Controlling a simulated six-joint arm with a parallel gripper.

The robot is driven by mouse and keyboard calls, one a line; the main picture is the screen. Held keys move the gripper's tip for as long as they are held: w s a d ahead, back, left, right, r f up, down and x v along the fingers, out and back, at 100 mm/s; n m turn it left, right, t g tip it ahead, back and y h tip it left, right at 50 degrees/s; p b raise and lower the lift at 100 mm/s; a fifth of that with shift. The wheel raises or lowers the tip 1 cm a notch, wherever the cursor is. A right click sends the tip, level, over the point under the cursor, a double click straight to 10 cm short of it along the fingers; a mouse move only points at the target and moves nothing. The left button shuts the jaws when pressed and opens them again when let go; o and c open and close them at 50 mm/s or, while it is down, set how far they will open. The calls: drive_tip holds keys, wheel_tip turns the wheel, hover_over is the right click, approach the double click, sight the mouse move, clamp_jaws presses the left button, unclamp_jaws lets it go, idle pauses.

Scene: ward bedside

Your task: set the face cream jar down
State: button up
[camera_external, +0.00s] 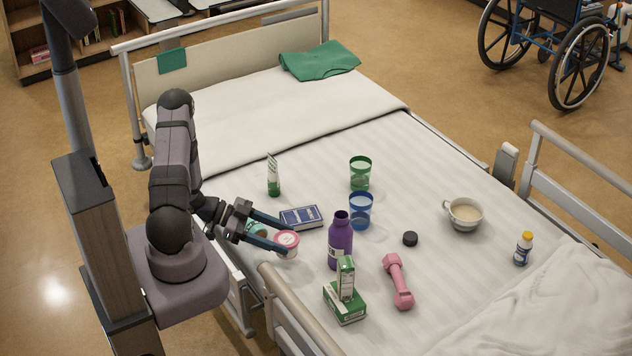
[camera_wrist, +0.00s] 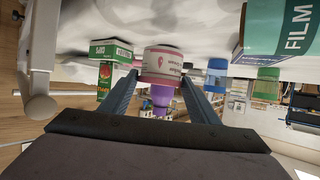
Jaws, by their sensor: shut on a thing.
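The face cream jar (camera_external: 287,244), white with a pink lid, is between the fingers of my gripper (camera_external: 290,240). In the wrist view the jar (camera_wrist: 162,64) sits between the two blue-grey fingers (camera_wrist: 160,88), which are closed on its sides. It is low over the near left part of the white bed (camera_external: 410,160). I cannot tell whether its base touches the sheet.
Close to the jar are a blue box (camera_external: 301,217), a purple bottle (camera_external: 340,243) and green-and-white boxes (camera_external: 345,303). Blue (camera_external: 360,212) and green (camera_external: 360,175) cups stand farther right. A bed rail (camera_external: 300,312) runs along the near side.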

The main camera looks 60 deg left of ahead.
drive_tip(key=shift+f+b, duration=0.4)
drive_tip(key=shift+f, duration=1.4)
drive_tip(key=shift+f, duration=0.2)
drive_tip(key=o, duration=1.1)
drive_tip(key=shift+o, duration=0.2)
drive_tip(key=shift+r, duration=0.25)
drive_tip(key=v, duration=1.2)
drive_tip(key=shift+p, duration=0.45)
